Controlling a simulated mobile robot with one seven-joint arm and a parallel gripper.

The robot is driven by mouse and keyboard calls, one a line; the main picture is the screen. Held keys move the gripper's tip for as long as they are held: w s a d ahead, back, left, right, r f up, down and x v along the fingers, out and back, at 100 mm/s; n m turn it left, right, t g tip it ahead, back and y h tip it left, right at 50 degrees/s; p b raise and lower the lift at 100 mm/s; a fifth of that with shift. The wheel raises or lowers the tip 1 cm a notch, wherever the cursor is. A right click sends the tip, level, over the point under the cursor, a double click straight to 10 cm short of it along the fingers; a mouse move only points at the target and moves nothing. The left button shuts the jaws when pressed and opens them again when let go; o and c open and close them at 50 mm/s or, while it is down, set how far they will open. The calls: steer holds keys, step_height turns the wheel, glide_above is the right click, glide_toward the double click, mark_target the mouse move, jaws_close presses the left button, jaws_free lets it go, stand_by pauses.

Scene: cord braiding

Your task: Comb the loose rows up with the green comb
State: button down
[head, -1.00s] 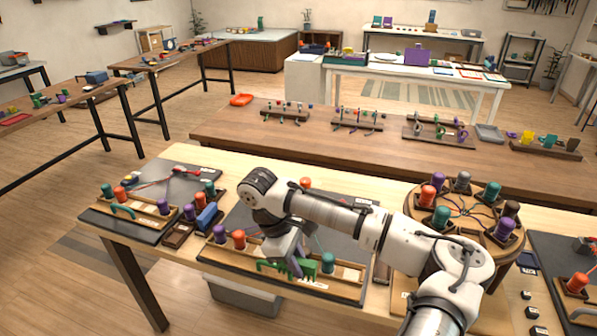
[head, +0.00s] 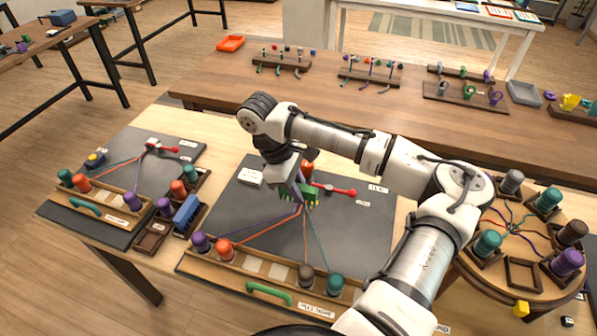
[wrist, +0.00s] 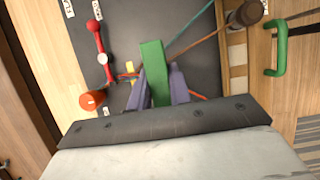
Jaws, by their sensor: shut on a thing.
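The green comb (head: 298,194) is held in my gripper (head: 290,186), teeth toward the cords, at the back of the dark braiding mat (head: 255,205). In the wrist view the comb (wrist: 153,68) stands between my two purple-grey fingers (wrist: 162,86). Cords (head: 303,232) fan from beneath the comb to purple (head: 201,243), orange (head: 224,250), brown (head: 306,275) and teal (head: 335,284) bobbins at the front.
The wooden front rack (head: 230,268) bears a green handle (head: 268,292). A round bobbin stand (head: 520,225) is at right, another braiding board (head: 125,180) at left.

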steer(key=shift+f+b, duration=3.25)
steer(key=shift+b, duration=0.8)
steer(key=shift+f, duration=1.05)
steer(key=shift+w, duration=0.1)
steer(key=shift+w+d, duration=0.25)
steer(key=shift+w, duration=0.45)
steer(key=shift+w+d, duration=0.2)
steer(key=shift+w, duration=0.45)
steer(key=shift+r, duration=0.1)
step_height(320, 180, up, 9)
steer(key=p, duration=0.9)
steer(key=shift+s+a, duration=0.15)
steer(key=shift+s, duration=0.3)
